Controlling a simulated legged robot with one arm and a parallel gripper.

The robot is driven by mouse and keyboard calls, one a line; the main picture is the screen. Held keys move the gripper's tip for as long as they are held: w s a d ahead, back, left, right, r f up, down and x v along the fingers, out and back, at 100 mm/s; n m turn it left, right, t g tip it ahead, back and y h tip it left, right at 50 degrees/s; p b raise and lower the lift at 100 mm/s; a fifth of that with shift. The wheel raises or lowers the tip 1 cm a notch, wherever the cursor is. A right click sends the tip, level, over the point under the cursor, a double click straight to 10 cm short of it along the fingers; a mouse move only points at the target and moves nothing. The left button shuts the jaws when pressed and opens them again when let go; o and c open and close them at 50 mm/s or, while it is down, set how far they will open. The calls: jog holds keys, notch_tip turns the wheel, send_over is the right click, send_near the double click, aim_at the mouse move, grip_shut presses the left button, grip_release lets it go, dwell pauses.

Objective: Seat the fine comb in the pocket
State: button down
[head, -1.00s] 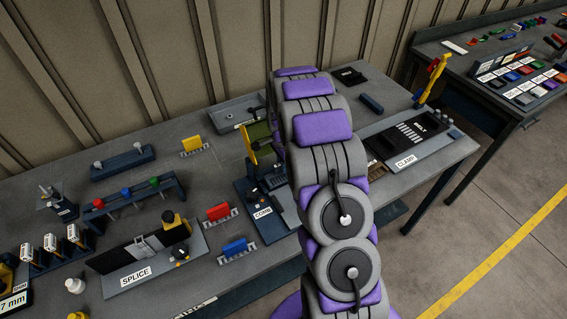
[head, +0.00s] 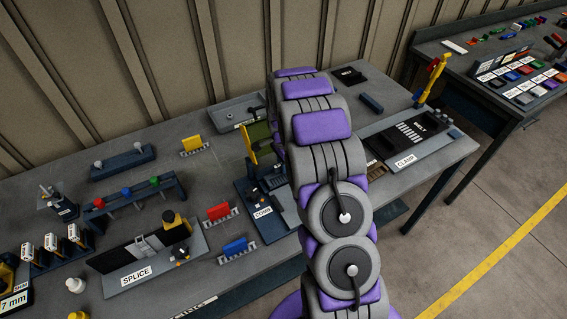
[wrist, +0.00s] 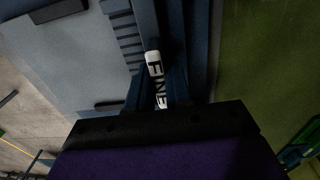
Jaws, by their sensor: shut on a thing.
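The fine comb (wrist: 154,64) shows in the wrist view as a narrow part with a white "FINE" label. My gripper (wrist: 158,102) is shut on it, with the black and purple gripper body filling the bottom of that view. A row of dark slots (wrist: 122,38) on a light grey plate lies just left of the comb. The comb's lower edge is hidden, so I cannot tell how it sits against the pocket. In the head view, the station labelled "COMB" (head: 262,212) is partly behind my arm, and my gripper is hidden there.
A yellow upright part (head: 250,147) stands at the station. Yellow (head: 193,145), red (head: 218,212) and blue (head: 236,247) toothed pieces lie to its left. The splice station (head: 145,258) is at front left; the clamp station (head: 410,142) is right of my arm.

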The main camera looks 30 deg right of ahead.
jog(key=shift+f, duration=0.35)
jog(key=c, duration=1)
grip_release()
jog(key=shift+o, duration=0.2)
notch_tip(320, 180, up, 17)
jog(key=p, duration=0.2)
jog(key=shift+w, duration=0.2)
jog(key=shift+r, duration=0.1)
